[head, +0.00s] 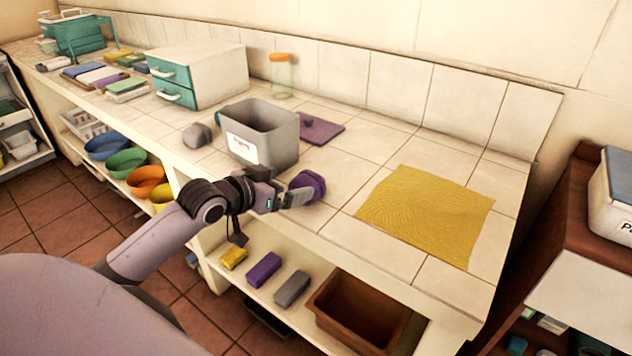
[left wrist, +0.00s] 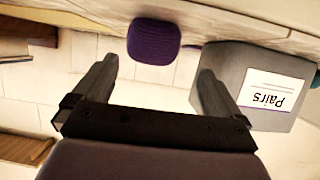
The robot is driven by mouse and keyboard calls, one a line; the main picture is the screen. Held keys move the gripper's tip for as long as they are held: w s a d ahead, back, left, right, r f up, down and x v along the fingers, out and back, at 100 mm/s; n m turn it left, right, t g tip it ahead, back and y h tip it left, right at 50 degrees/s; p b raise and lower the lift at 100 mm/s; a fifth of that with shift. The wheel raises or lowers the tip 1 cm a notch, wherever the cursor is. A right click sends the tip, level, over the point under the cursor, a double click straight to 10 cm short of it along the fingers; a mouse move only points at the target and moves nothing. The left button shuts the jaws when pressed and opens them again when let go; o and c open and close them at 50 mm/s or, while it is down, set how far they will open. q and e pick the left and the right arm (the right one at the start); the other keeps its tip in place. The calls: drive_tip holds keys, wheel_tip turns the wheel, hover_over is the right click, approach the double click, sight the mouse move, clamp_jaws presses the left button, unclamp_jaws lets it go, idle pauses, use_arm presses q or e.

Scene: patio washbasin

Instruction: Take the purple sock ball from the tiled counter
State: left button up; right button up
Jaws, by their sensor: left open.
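The purple sock ball (head: 311,182) sits on the tiled counter (head: 335,215) near its front edge, right of the grey bin. My left gripper (head: 293,197) is at its near side, and the fingers cover part of it in the head view. In the left wrist view the sock ball (left wrist: 154,44) shows just beyond the fingertips, between the two spread fingers of my left gripper (left wrist: 158,68). The jaws are open and empty. I cannot tell whether a finger touches the ball. My right gripper is not in view.
The grey bin labelled "Pairs" (head: 262,136) stands close to the left gripper; it also shows in the left wrist view (left wrist: 240,90). A grey ball (head: 196,135), a purple lidlike square (head: 320,129) and a yellow cloth (head: 428,215) lie on the counter. Tiles between ball and cloth are clear.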

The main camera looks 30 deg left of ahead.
sight(307, 184)
use_arm(q)
drive_tip(key=shift+w+d+f, duration=0.2)
drive_tip(key=shift+w+d, duration=0.15)
drive_tip(key=shift+w, duration=0.3)
drive_tip(key=shift+d+f+x, duration=0.15)
drive_tip(key=shift+f+x, duration=0.05)
drive_tip(key=shift+x, duration=1.1)
drive_tip(key=shift+d+f+x, duration=0.15)
drive_tip(key=shift+x, duration=1.2)
drive_tip(key=shift+s, duration=0.2)
drive_tip(key=c, duration=1)
